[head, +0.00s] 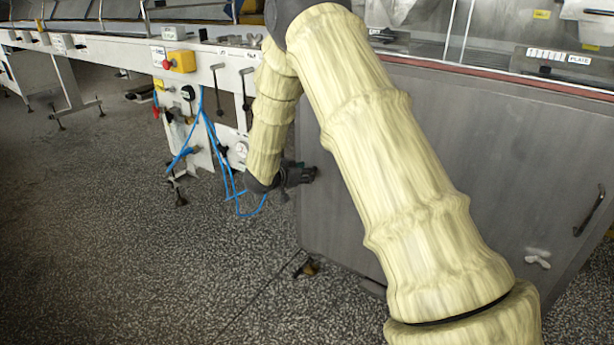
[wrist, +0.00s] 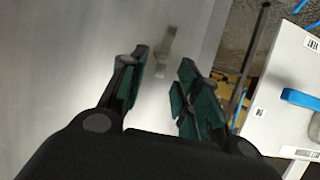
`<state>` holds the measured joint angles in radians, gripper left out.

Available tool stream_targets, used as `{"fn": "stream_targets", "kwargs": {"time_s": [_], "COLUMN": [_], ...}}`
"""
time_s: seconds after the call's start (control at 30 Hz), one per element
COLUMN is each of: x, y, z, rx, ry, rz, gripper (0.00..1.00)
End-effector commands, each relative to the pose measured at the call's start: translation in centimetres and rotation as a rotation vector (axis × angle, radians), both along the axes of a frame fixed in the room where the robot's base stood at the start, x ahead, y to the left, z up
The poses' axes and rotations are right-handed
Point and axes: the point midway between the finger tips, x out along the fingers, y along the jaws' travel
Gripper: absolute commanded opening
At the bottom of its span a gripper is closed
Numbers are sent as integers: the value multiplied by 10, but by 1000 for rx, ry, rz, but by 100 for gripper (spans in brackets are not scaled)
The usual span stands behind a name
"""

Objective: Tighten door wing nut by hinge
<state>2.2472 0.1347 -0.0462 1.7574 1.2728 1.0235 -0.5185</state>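A grey door panel (head: 440,130) fills the right of the head view; it also fills the left of the wrist view (wrist: 60,60). A small pale grey fitting, which looks like a wing nut (wrist: 165,48), sits on the panel near its edge, with its long side running up and down the picture. My gripper (head: 308,173) is close to the panel's left side; in the wrist view the gripper (wrist: 163,82) is open and empty. The wing nut lies just beyond the gap between the green-padded fingertips, apparently untouched. It cannot be made out in the head view. The hinge is not clear.
A second wing nut (head: 538,261) and a dark handle (head: 590,212) are on the panel's right side. A white machine frame (head: 130,52) with a red-and-yellow emergency stop (head: 180,61) and loose blue hoses (head: 212,140) stands left of my gripper. Speckled floor lies open at lower left.

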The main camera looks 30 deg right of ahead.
Motion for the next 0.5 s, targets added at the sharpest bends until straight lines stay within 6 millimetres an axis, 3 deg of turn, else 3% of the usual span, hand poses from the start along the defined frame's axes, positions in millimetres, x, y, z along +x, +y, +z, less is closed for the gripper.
{"fn": "stream_targets", "kwargs": {"time_s": [0.2,0.5], "x": [6,7], "y": [-14,-16], "z": [-6,-7], "rx": [0,0], "ry": [-2,0], "rz": [1,1], "gripper": [32,32]}}
